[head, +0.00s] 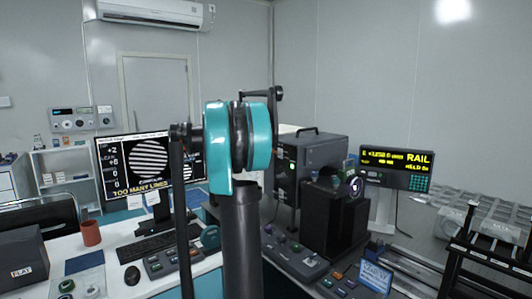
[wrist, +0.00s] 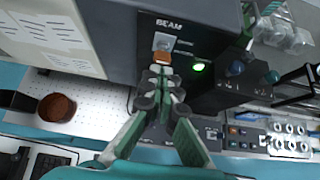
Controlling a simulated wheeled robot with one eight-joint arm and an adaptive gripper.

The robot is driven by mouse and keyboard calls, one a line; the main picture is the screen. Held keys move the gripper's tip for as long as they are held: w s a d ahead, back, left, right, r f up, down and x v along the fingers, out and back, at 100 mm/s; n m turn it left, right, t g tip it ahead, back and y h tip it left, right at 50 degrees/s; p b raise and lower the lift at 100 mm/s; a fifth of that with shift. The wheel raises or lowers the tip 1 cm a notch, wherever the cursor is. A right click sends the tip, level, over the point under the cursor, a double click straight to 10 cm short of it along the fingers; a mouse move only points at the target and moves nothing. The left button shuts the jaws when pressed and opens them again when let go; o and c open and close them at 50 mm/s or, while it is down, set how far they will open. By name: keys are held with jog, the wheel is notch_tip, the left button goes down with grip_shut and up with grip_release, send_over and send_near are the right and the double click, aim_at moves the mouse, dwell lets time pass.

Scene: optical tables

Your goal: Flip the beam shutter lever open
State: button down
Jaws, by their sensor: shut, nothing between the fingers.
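The beam shutter is on a dark box (wrist: 120,45) labelled BEAM, seen from close up in the wrist view. A pale metal plate (wrist: 163,41) sits under the label, with an orange-tipped lever (wrist: 163,58) at its lower edge. A green light (wrist: 199,67) glows to its right. My gripper (wrist: 160,76) is shut and empty, its fingertips just below the orange tip. I cannot tell whether they touch it. In the head view the box (head: 322,160) stands right of centre; my arm hides the gripper and the lever there.
A black device with a lens (head: 335,215) stands beside the box, with control panels (head: 295,258) in front. A monitor (head: 140,165) reads TOO MANY LINES. A red-brown cup (wrist: 57,107) stands left on the perforated table. A RAIL display (head: 397,168) is at right.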

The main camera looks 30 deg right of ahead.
jog(key=d+r+v, duration=0.1)
jog(key=v, duration=0.6)
jog(key=shift+a+r, duration=0.3)
jog(key=shift+a, duration=0.05)
